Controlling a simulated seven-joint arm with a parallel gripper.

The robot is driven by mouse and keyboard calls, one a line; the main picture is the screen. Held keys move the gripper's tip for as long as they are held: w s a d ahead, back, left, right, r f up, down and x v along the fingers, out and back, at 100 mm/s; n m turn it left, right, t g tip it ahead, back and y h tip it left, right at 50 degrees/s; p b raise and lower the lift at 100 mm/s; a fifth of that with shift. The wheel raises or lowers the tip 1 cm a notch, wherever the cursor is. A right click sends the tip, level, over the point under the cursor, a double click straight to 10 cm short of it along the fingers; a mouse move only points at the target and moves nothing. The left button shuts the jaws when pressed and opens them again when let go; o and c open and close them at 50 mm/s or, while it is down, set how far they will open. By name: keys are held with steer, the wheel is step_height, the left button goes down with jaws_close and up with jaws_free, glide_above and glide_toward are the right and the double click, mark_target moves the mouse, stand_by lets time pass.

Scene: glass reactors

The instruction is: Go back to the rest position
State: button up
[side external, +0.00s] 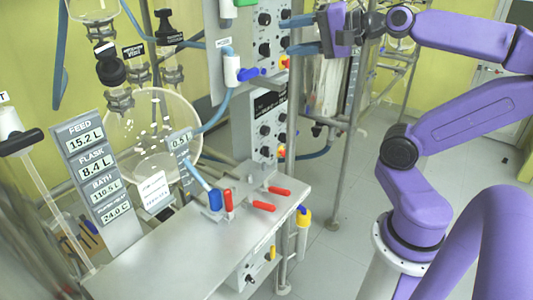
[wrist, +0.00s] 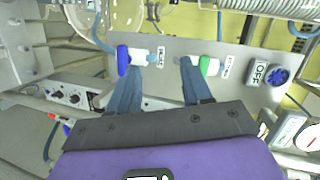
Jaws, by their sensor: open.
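My gripper (side external: 285,36) is at the upper middle of the side view, its two blue-grey fingers apart with nothing between them. The fingers point left, close to the upper control panel (side external: 264,30). In the wrist view my gripper (wrist: 161,66) has its fingertips spread in front of a grey panel (wrist: 172,48). A blue-handled valve (wrist: 124,60) is by the left fingertip and a green-handled valve (wrist: 209,66) by the right one. From this angle I cannot tell whether either fingertip touches a valve. The blue-handled valve also shows in the side view (side external: 249,74), below and left of the fingers.
A steel bench (side external: 170,255) carries red-handled valves (side external: 265,206). A round glass flask (side external: 150,130) and a display board (side external: 97,180) stand left. A metal pole (side external: 352,130) rises close to my gripper. A blue knob (wrist: 278,76) is right in the wrist view. Open floor lies below my arm.

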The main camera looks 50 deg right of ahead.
steer(key=s+a+f+n+g+y, duration=0.1)
steer(key=s+a+f+n+g, duration=0.1)
steer(key=a+f+n+g, duration=0.35)
steer(key=s+a+f+n+g+y, duration=0.1)
steer(key=s+a+f+n+g, duration=0.2)
steer(key=a+f+n, duration=0.4)
steer(key=s+d+f+n+g+h, duration=0.2)
steer(key=s+f+n+g+h, duration=0.3)
steer(key=s+f+n, duration=0.7)
steer(key=shift+n+g, duration=0.55)
steer(key=shift+f, duration=0.1)
steer(key=shift+c, duration=0.2)
